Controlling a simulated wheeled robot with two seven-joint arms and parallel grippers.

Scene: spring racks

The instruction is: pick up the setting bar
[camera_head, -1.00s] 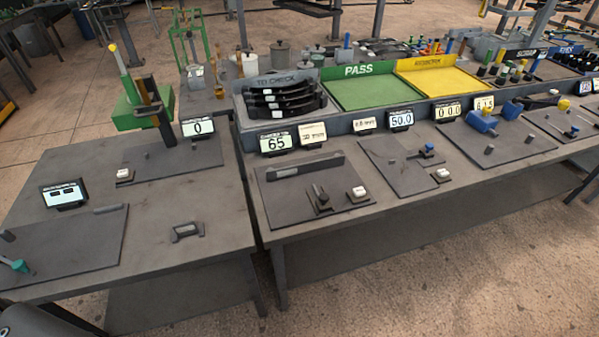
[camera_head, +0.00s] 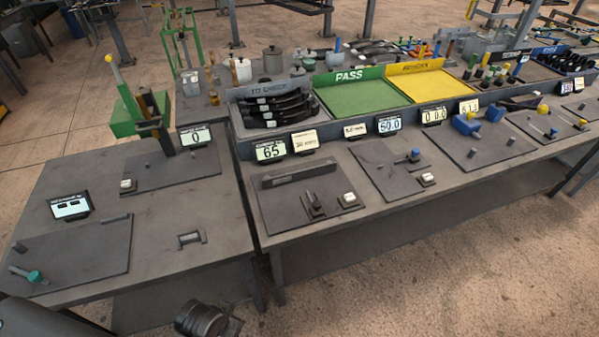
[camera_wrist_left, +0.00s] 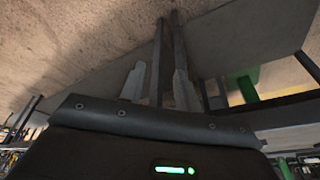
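I cannot tell for sure which piece is the setting bar. A small dark bracket-shaped bar (camera_head: 191,239) lies alone on the bare front part of the left table. A longer dark bar (camera_head: 299,174) lies along the back of the plate by the display reading 65. My left gripper (camera_wrist_left: 158,78) shows in the left wrist view with its two grey fingers apart and nothing between them. It points toward the table's underside and legs. In the head view, a dark round part of my arm shows at the bottom edge, below the left table's front edge. My right gripper is not in view.
The left table (camera_head: 215,275) also holds a green press (camera_head: 135,115) and a plate with a teal-knobbed piece (camera_head: 35,276). The right bench carries fixtures, displays, a green PASS tray (camera_head: 385,100) and a yellow tray (camera_head: 440,86). The left table's front right is mostly clear.

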